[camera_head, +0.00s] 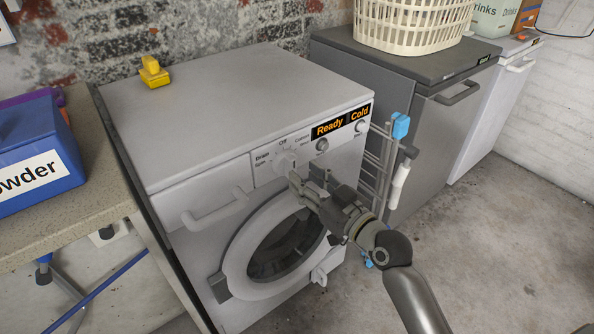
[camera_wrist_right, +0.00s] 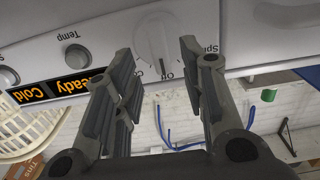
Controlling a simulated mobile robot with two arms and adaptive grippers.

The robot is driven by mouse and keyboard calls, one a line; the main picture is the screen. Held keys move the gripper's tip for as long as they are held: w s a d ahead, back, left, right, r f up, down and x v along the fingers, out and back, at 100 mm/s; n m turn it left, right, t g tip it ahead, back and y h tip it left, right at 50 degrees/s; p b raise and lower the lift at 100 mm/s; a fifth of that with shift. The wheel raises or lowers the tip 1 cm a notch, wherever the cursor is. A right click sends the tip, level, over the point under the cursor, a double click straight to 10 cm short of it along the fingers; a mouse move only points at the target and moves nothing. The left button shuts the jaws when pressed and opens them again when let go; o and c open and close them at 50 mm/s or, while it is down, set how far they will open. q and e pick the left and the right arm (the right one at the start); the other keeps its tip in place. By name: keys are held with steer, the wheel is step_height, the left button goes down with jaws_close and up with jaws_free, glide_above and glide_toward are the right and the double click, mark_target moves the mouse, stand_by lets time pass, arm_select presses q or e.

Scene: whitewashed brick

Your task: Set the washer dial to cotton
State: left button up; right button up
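The white washer (camera_head: 225,95) stands against the brick wall with its round door shut. Its program dial (camera_head: 286,162) is a white knob on the front panel, ringed by labels including Off, Drain, Spin and one partly readable as Cotton. In the right wrist view, upside down, the dial (camera_wrist_right: 157,36) has a marker line that appears to point at Off. My right gripper (camera_head: 309,182) is open and empty just in front of the dial. In the wrist view its fingers (camera_wrist_right: 156,58) stand apart on either side of the dial, with no clear contact. My left gripper is out of view.
The panel display (camera_head: 340,123) reads Ready and Cold, with a Temp knob (camera_head: 322,145) below it. A drawer handle (camera_head: 215,208) juts out left of the dial. A drying rack (camera_head: 380,165) stands to the right, before a grey appliance (camera_head: 420,130).

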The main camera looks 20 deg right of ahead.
mark_target(294, 169)
steer(key=shift+x, duration=1.9)
jaws_close()
